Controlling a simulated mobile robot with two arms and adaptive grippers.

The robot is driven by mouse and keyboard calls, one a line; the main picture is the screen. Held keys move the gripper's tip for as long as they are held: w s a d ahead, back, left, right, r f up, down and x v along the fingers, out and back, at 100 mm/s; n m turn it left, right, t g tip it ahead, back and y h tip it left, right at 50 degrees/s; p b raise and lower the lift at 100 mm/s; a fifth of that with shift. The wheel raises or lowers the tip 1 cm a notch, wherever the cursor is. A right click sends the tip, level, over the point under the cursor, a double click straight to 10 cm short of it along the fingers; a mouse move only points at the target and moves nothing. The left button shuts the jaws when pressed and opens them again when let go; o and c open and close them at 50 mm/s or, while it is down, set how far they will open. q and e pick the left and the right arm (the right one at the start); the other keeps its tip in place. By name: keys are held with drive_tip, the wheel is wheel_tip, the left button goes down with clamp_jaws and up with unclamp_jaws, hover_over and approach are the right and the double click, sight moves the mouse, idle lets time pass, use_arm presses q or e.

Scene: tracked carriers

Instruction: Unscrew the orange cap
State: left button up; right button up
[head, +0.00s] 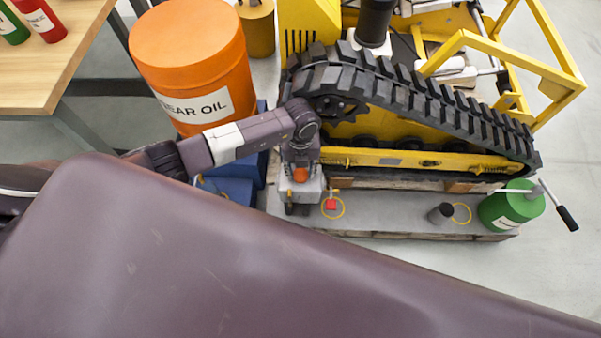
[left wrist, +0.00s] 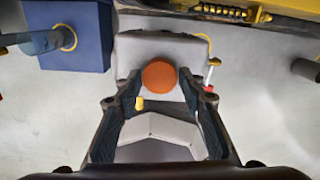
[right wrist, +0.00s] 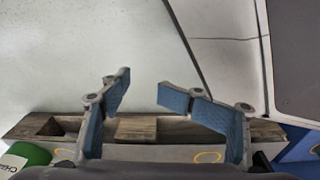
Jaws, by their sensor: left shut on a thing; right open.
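The orange cap (head: 301,174) sits on top of a small grey-white container (head: 313,190) beside the tracked carrier. In the left wrist view the round cap (left wrist: 159,77) lies between the fingertips of my left gripper (left wrist: 160,84), over the pale container top (left wrist: 190,52). My left gripper (head: 301,180) reaches down from above and is shut on the cap. My right gripper (right wrist: 142,88) is open and empty in the right wrist view, with part of a wooden pallet (right wrist: 135,128) beyond its fingers. The right gripper does not show in the head view.
A red cap (head: 331,204) with a yellow ring is right of the container. A dark cap (head: 440,213) and a green can (head: 511,207) stand farther right. The orange gear oil drum (head: 195,70) and the carrier's track (head: 420,100) stand behind. My own maroon body part hides the foreground.

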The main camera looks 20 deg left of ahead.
drive_tip(key=shift+s, duration=0.25)
use_arm(q)
drive_tip(key=n+p, duration=0.2)
drive_tip(key=n, duration=0.1)
drive_tip(key=n+p, duration=0.2)
drive_tip(key=n, duration=0.2)
drive_tip(key=shift+r+n, duration=0.2)
drive_tip(key=shift+n, duration=0.1)
drive_tip(key=shift+f+n+p, duration=0.1)
drive_tip(key=shift+n+p, duration=0.35)
drive_tip(key=shift+n, duration=0.55)
drive_tip(key=shift+w+f, duration=0.1)
use_arm(e)
drive_tip(key=s+d+f, duration=0.2)
drive_tip(key=s, duration=0.8)
drive_tip(key=shift+s+f+g, duration=0.15)
drive_tip(key=shift+s+g, duration=0.1)
drive_tip(key=shift+g, duration=0.15)
use_arm(q)
drive_tip(key=shift+a, duration=0.1)
drive_tip(key=o, duration=0.8)
drive_tip(key=shift+o, duration=0.2)
